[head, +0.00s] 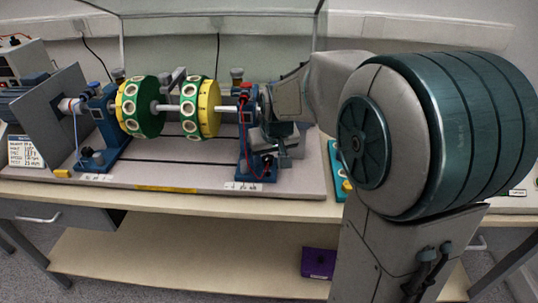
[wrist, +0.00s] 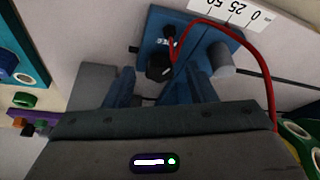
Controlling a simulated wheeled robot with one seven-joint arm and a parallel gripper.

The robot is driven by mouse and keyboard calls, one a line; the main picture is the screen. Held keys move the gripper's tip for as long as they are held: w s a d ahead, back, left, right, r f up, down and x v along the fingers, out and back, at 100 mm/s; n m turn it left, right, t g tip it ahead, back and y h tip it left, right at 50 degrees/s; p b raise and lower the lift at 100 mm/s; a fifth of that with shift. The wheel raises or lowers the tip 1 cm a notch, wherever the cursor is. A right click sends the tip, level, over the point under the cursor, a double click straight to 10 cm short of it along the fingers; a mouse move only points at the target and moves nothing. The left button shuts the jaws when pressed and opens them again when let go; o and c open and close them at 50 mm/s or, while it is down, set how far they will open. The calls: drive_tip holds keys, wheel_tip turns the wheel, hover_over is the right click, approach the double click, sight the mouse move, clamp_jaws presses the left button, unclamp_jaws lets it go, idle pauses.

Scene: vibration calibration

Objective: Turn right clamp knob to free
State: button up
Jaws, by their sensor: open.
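The right bearing stand (head: 245,150) is blue and stands at the right end of the rotor shaft in the head view. The right clamp knob (wrist: 158,67) is black and sits on the stand's blue foot (wrist: 190,40) in the wrist view. My gripper (wrist: 160,88) is open, its two blue-grey fingers pointing toward the knob, one to each side of its line. I cannot tell whether they touch it.
A red cable (wrist: 262,55) loops over the foot beside a grey cylinder (wrist: 222,58). The rotor carries yellow-green discs (head: 205,107). The left stand (head: 100,130) has its own black knob (head: 85,153). A teal tray (head: 338,175) lies right of the base plate (head: 200,180).

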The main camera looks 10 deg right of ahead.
drive_tip(key=c, duration=1)
drive_tip(key=shift+d+n+y+b, duration=0.1)
drive_tip(key=shift+n+y+b, duration=0.4)
drive_tip(key=shift+n, duration=1)
drive_tip(key=o, duration=1)
drive_tip(key=shift+r, duration=0.1)
